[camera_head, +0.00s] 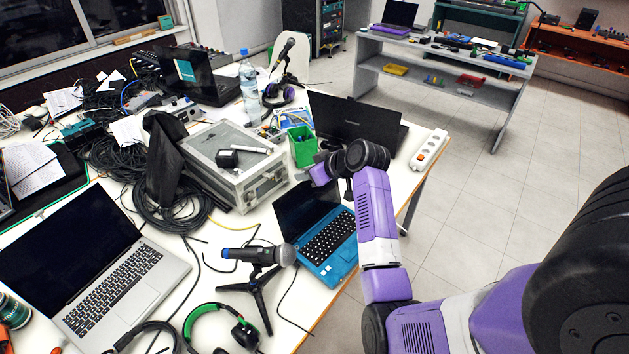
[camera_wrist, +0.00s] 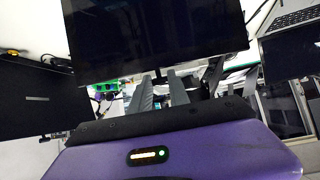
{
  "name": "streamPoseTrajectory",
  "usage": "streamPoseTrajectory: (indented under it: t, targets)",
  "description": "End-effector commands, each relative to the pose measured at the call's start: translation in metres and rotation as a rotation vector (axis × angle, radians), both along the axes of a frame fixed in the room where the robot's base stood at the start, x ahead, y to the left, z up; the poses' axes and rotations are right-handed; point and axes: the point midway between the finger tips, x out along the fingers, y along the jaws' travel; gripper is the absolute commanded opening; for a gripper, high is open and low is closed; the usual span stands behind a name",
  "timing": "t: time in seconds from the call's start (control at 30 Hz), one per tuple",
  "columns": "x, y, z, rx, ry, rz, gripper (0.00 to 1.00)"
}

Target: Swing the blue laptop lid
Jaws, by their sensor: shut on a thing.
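The blue laptop stands open on the white table, with its blue base and black keys (camera_head: 328,245) toward the front. Its dark-screened lid (camera_head: 300,207) stands raised at the back of the base. My gripper (camera_head: 321,176) is at the upper right part of the lid, shut on its edge. In the wrist view the dark lid screen (camera_wrist: 155,35) fills the upper middle, and the two fingers (camera_wrist: 160,78) meet its near edge. The exact contact is partly hidden by my wrist and arm.
A black laptop (camera_head: 355,120) is behind my wrist. A microphone on a tripod (camera_head: 258,255) and a silver laptop (camera_head: 110,280) are left of the blue laptop. Open floor lies right.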

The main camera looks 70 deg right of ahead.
Motion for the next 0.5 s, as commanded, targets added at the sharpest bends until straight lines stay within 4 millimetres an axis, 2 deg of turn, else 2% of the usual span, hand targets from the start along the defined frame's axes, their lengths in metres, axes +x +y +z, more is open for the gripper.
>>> streamPoseTrajectory:
  t: [0.3, 0.5]
  targets:
    - [-0.024, 0.008, 0.008, 0.000, 0.003, -0.001, 0.00]
    - [-0.028, 0.009, 0.009, 0.000, 0.001, -0.001, 0.00]
